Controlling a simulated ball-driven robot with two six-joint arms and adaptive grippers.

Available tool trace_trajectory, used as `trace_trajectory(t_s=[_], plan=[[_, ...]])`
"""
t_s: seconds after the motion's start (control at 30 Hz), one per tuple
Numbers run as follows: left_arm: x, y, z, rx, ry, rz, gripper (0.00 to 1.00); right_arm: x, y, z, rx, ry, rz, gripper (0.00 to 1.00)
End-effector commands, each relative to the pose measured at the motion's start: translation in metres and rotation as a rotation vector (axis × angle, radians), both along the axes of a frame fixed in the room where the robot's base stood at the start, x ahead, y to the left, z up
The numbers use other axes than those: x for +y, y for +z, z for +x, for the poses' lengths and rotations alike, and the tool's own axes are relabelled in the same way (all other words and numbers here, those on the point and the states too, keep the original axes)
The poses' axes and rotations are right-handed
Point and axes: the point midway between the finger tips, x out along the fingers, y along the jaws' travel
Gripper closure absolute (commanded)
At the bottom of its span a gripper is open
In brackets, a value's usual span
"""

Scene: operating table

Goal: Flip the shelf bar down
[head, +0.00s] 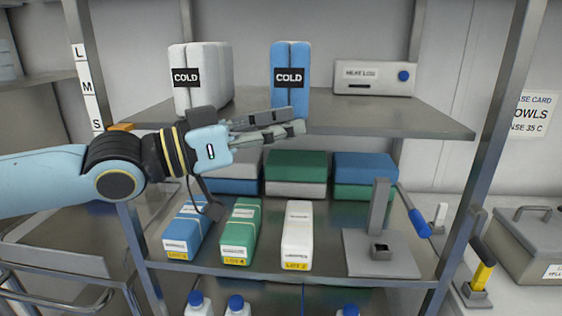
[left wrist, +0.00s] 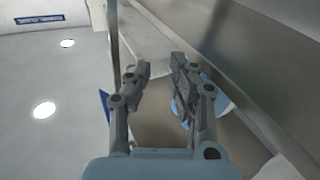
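Which part is the shelf bar is not certain. A thin grey bar with a blue grip (head: 418,223) slants down to the right beside a grey upright post on a base plate (head: 360,262), on the middle shelf. A second lever with a yellow grip (head: 483,274) stands further right, outside the rack post. My left gripper (head: 298,120) points right in front of the upper shelf's front edge, left of and above the blue-gripped bar and apart from it. In the left wrist view its fingers (left wrist: 160,68) are apart with nothing between them. My right gripper is not in view.
The upper shelf (head: 425,122) holds a white and a blue COLD pack (head: 290,60) and a grey box (head: 374,77). Several labelled packs, including a white one (head: 297,235), stand on the middle shelf (head: 330,274). A rack post (head: 490,150) rises at the right.

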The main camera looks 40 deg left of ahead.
Motion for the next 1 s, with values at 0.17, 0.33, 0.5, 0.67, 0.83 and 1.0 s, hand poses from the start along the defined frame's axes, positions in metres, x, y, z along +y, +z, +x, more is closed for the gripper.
trace_trajectory(t_s=[0.17, 0.33, 0.5, 0.67, 0.83, 1.0], plan=[[-0.002, -0.031, -0.002, 0.090, 0.056, 0.068, 0.79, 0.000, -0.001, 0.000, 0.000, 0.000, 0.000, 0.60], [-0.002, -0.048, -0.004, 0.140, 0.085, 0.107, 0.79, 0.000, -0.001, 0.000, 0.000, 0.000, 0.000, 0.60], [-0.001, -0.053, -0.004, 0.156, 0.093, 0.119, 0.79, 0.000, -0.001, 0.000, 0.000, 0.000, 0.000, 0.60], [-0.001, -0.053, -0.004, 0.156, 0.093, 0.121, 0.79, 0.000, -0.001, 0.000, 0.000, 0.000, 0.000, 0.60], [-0.001, -0.053, -0.004, 0.155, 0.094, 0.120, 0.79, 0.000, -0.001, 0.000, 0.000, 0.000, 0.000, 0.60], [-0.001, -0.053, -0.004, 0.156, 0.093, 0.117, 0.79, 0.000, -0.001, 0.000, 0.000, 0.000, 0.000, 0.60]])
